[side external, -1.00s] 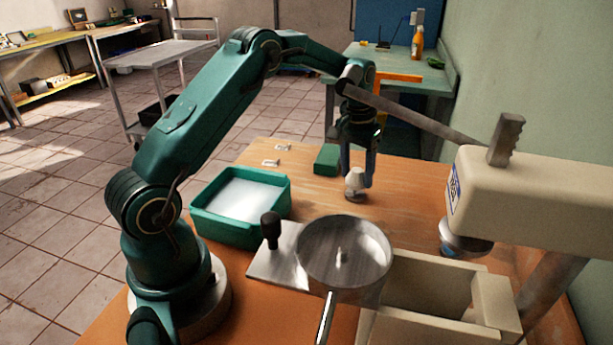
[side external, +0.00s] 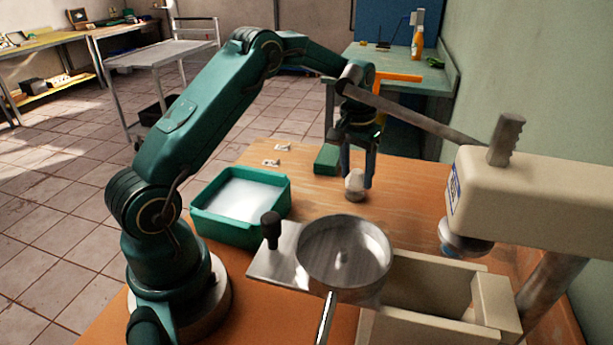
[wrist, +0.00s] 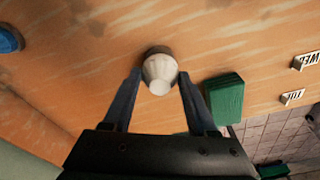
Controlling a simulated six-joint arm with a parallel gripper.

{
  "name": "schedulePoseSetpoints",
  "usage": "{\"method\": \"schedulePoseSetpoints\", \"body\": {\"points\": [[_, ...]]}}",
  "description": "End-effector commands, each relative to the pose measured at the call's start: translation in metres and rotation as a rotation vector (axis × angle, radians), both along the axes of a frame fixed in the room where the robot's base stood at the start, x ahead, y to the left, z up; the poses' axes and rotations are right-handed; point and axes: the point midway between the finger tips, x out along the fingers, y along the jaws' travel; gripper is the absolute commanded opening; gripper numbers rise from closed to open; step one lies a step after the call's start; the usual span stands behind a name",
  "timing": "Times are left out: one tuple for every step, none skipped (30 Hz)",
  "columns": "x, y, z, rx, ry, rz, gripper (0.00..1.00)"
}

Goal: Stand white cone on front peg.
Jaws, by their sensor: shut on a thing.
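The white cone (side external: 355,180) is between the fingers of my gripper (side external: 358,183), over the far part of the wooden table. In the wrist view, the white cone (wrist: 160,75) sits between the two fingertips of my gripper (wrist: 159,77), pale end toward the camera. My gripper is shut on it. A round grey piece (side external: 355,195) is directly beneath the cone; whether it is part of the cone or a separate base is unclear. A small upright stub (side external: 343,256) stands inside the round metal pan (side external: 384,275). I cannot tell which thing is the front peg.
A green block (side external: 326,160) lies left of my gripper. A green tray (side external: 222,232) with a pale inside is nearer my base. A cream machine (side external: 540,190) with a lever stands at the right, beside a cream bin (side external: 490,300). Small label pieces (side external: 283,147) lie farther left.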

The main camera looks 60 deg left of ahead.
Motion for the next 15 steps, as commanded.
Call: {"method": "schedulePoseSetpoints", "body": {"points": [[0.000, 0.000, -0.002, 0.000, 0.001, 0.000, 0.00], [0.000, 0.000, -0.002, 0.000, 0.001, 0.000, 0.00], [0.000, 0.000, -0.003, 0.000, 0.001, 0.000, 0.00], [0.000, 0.000, -0.004, 0.000, 0.001, 0.000, 0.00], [0.000, 0.000, -0.005, 0.000, 0.001, 0.000, 0.00], [0.000, 0.000, -0.006, 0.000, 0.000, 0.000, 0.00], [0.000, 0.000, -0.006, 0.000, 0.000, 0.000, 0.00], [0.000, 0.000, -0.007, 0.000, 0.000, 0.000, 0.00], [0.000, 0.000, -0.008, 0.000, 0.000, 0.000, 0.00], [0.000, 0.000, -0.009, 0.000, 0.000, 0.000, 0.00], [0.000, 0.000, -0.009, 0.000, 0.001, 0.000, 0.00], [0.000, 0.000, -0.010, 0.000, 0.001, 0.000, 0.00], [0.000, 0.000, -0.011, 0.000, 0.001, 0.000, 0.00], [0.000, 0.000, -0.012, 0.000, 0.001, 0.000, 0.00], [0.000, 0.000, -0.013, 0.000, 0.001, 0.000, 0.00]]}}
